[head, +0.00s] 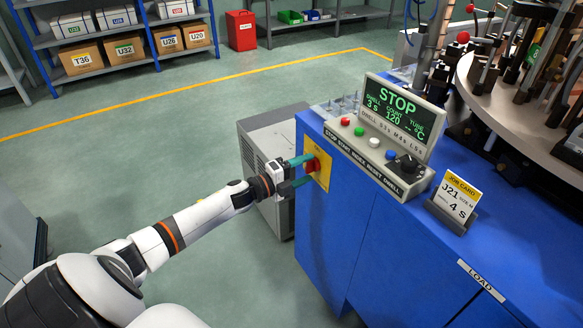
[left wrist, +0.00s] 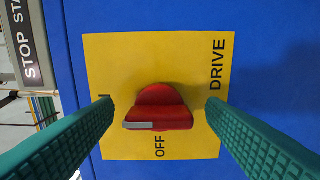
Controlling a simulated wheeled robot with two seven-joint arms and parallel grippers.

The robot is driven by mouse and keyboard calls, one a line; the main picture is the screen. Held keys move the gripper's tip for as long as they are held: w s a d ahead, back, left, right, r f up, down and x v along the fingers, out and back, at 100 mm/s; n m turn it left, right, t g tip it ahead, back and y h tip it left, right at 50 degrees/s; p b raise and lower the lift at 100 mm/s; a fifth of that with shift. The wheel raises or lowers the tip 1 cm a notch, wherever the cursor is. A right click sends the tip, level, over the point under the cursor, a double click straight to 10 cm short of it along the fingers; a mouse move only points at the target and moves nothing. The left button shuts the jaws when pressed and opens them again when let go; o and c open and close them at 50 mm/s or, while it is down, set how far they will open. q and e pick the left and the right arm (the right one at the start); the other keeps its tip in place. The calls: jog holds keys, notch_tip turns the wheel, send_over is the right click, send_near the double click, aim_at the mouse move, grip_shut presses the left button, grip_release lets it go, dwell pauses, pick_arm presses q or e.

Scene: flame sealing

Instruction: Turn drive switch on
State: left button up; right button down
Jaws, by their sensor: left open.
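The drive switch is a red rotary knob (left wrist: 158,108) on a yellow plate (left wrist: 195,60) on the blue cabinet side. In the left wrist view the plate reads DRIVE at right and OFF below the knob; another mark at left is partly hidden by a finger. A pale grey bar (left wrist: 138,125) shows on the knob's lower edge. In the head view the knob (head: 312,165) sits beside my left gripper (head: 298,173). Its green fingers are open on either side of the knob, with visible gaps to it. My right gripper is out of view.
The console (head: 385,125) above has coloured buttons, a black dial and a screen reading STOP. A job card (head: 457,198) stands on the blue cabinet top. A grey unit (head: 265,140) stands on the floor beside the cabinet. A turntable machine (head: 530,100) is at right.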

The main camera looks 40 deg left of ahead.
pick_arm(q)
jog(key=p+v, duration=0.1)
jog(key=v, duration=1)
jog(key=shift+s, duration=0.35)
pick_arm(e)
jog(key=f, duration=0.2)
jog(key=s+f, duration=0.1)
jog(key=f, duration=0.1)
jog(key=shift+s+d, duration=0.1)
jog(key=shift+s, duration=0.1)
pick_arm(q)
jog(key=shift+a, duration=0.1)
